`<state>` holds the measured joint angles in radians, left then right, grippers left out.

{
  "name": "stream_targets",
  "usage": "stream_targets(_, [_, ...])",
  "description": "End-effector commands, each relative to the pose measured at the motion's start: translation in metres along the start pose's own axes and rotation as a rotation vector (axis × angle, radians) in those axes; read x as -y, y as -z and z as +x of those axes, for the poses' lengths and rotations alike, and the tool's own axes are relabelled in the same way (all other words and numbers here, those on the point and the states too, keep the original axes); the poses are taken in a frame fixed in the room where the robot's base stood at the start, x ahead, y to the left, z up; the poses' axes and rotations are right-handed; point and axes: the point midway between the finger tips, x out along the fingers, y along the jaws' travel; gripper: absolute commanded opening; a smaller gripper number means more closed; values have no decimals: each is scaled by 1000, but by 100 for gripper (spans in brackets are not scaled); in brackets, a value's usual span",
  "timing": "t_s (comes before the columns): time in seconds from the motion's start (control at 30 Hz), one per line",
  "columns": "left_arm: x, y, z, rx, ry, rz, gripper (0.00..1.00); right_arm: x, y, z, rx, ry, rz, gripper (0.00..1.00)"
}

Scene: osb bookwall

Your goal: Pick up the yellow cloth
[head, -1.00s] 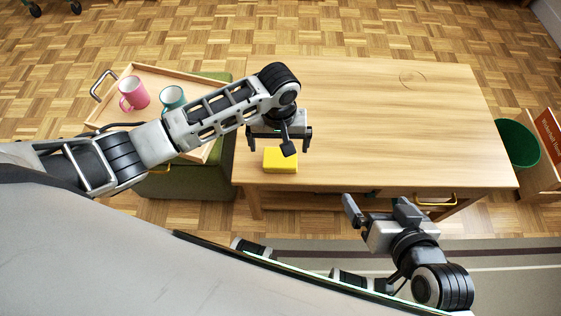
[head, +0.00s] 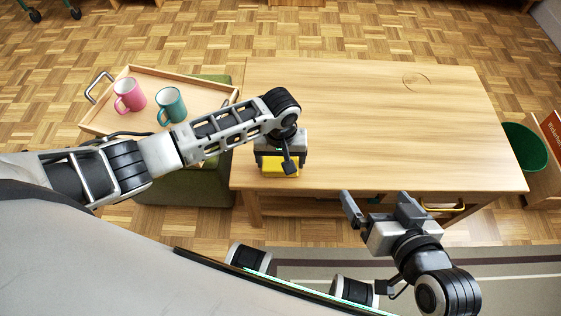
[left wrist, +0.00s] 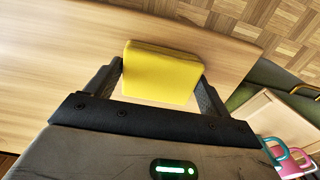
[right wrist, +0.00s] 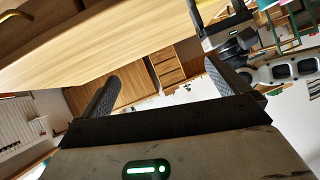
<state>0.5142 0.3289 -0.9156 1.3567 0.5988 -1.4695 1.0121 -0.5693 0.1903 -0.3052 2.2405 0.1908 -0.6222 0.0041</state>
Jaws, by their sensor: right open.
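The yellow cloth (head: 280,168) is a folded, block-like pad at the near left edge of the wooden table. It also shows in the left wrist view (left wrist: 161,72), between the two fingers. My left gripper (head: 281,164) is over it from above, with one finger against each side of the cloth. In the left wrist view the left gripper (left wrist: 158,80) has drawn in to the cloth's width. Whether the cloth is clear of the table cannot be told. My right gripper (head: 378,205) is open and empty in front of the table's near edge; its fingers (right wrist: 163,85) are wide apart in the right wrist view.
The wooden table (head: 390,125) is otherwise bare. To its left, a wooden tray (head: 140,80) with a pink mug (head: 129,97) and a teal mug (head: 171,106) rests on a green ottoman (head: 185,187). A green bin (head: 524,148) stands at the right.

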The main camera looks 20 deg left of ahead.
Motion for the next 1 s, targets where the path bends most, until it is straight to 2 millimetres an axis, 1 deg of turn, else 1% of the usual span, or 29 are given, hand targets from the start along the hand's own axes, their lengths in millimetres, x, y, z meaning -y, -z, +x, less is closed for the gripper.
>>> stream_targets(0.03, [0,0,0,0,1,0,64,0,-1,0,3,0,1,100])
stream_targets(0.07, [0,0,0,0,1,0,59,0,-2,0,5,-1,1,100])
stream_targets(0.27, [0,0,0,0,1,0,59,-1,-6,-1,17,-3,5,100])
stream_targets(0.43, [0,0,-4,0,0,0,59,-1,-5,-1,19,-5,8,100])
stream_targets(0.57, [0,0,-15,-1,-1,0,59,-1,-4,-3,32,-8,10,100])
stream_targets(0.7, [0,-1,-39,0,-2,1,59,-3,-2,-5,62,-18,13,100])
stream_targets(0.77, [1,-13,-51,3,-2,3,59,-7,-6,-3,105,-31,22,100])
stream_targets(0.8, [2,-21,-62,3,-2,3,59,-9,-10,-3,140,-38,29,100])
stream_targets(0.93, [4,-48,-94,3,-2,4,59,-8,18,-28,70,-65,18,100])
stream_targets(0.97, [4,-54,-101,2,-3,3,59,-7,22,-33,60,-71,15,100])
stream_targets(1.0, [6,-66,-103,5,0,4,59,-8,28,-37,44,-77,12,100])
